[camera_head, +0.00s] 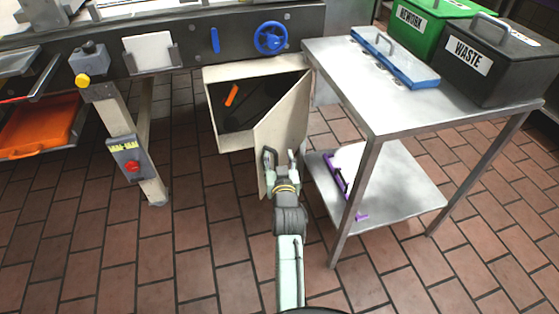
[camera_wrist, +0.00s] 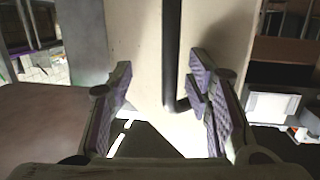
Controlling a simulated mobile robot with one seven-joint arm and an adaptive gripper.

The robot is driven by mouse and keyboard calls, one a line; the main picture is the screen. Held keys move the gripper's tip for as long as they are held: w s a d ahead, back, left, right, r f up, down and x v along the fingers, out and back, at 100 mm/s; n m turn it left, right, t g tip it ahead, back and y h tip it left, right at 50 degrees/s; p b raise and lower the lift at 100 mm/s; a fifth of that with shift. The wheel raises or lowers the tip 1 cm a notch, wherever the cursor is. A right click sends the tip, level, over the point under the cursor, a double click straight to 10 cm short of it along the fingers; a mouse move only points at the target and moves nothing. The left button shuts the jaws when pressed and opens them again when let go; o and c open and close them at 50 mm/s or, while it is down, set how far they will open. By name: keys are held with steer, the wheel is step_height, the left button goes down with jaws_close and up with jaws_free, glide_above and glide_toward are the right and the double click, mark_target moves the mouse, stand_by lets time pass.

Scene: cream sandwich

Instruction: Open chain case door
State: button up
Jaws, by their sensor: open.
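The cream chain case (camera_head: 213,110) hangs under the dark machine frame. Its door (camera_head: 281,125) stands swung open at the case's right side, so the dark interior shows. An orange item (camera_head: 232,94) shows in the opening. My gripper (camera_head: 280,157) is in front of the lower part of the door, with its fingers apart. In the wrist view, a dark handle bar (camera_wrist: 172,55) on the cream door panel (camera_wrist: 138,50) stands between the open padded fingers, nearer the right one. I cannot tell whether a finger touches it.
A steel table (camera_head: 395,95) stands close at the right, with a lower shelf (camera_head: 405,195) near my gripper. A WASTE bin (camera_head: 500,65) and green REWORK bin (camera_head: 418,32) are on top. A post with a red button (camera_head: 132,167) stands left. Tiled floor between is clear.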

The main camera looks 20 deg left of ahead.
step_height(320, 180, up, 8)
steer(key=d+t, duration=0.1)
steer(key=shift+r+t, duration=0.2)
steer(key=shift+t, duration=0.2)
step_height(320, 180, down, 7)
steer(key=g, duration=0.2)
steer(key=s+d+f+b, duration=0.1)
steer(key=s+d+b, duration=0.2)
steer(key=d, duration=0.7)
steer(key=shift+v, duration=1)
